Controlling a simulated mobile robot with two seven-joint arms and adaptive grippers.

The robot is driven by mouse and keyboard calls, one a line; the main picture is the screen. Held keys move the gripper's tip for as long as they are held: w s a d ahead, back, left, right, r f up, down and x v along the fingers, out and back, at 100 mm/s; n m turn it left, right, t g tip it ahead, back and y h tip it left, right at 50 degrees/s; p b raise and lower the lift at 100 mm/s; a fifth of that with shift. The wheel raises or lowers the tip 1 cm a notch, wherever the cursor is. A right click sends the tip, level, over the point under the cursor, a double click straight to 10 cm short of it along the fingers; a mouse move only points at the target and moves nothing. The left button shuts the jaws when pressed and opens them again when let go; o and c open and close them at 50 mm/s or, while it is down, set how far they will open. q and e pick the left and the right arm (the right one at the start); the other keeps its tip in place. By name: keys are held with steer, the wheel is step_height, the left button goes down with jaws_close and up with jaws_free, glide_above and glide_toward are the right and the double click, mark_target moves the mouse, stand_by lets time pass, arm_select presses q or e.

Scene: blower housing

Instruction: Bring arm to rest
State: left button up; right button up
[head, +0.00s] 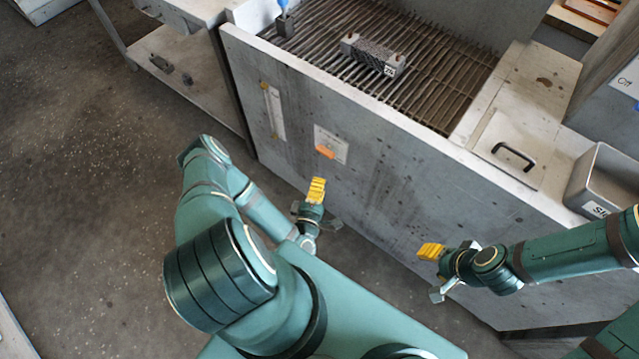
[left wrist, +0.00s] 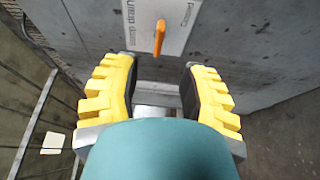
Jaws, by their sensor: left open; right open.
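My left gripper (head: 316,191) has yellow fingers and hangs in front of the grey front wall of the bench, below the bench top. In the left wrist view its two yellow fingers (left wrist: 160,85) stand apart with nothing between them. My right gripper (head: 431,251) also has yellow fingers and points left in front of the same wall, further right and lower in the picture. It appears to hold nothing. Both grippers are apart from the things on the bench.
The grey bench wall (head: 390,210) carries a label with an orange lever (head: 325,152). A lid with a black handle (head: 514,157) and a grey bin (head: 610,180) stand right. Floor (head: 90,190) at left is clear.

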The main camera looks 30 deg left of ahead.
stand_by(0.3)
arm_select(q)
steer(key=w+d+r+m+g+h, duration=0.1)
steer(key=w+d+m+g+h, duration=0.15)
steer(key=d+m+h, duration=0.3)
steer(key=w+d+r+m+g+h, duration=0.2)
steer(key=d+m+g+h, duration=0.25)
steer(key=m, duration=0.25)
steer(key=s+d+r+m+g, duration=0.6)
steer(key=s+r+m+g, duration=0.1)
steer(key=s, duration=0.3)
steer(key=shift+s+d+r+g, duration=0.4)
steer(key=shift+r+g, duration=0.3)
steer(key=shift+g, duration=0.1)
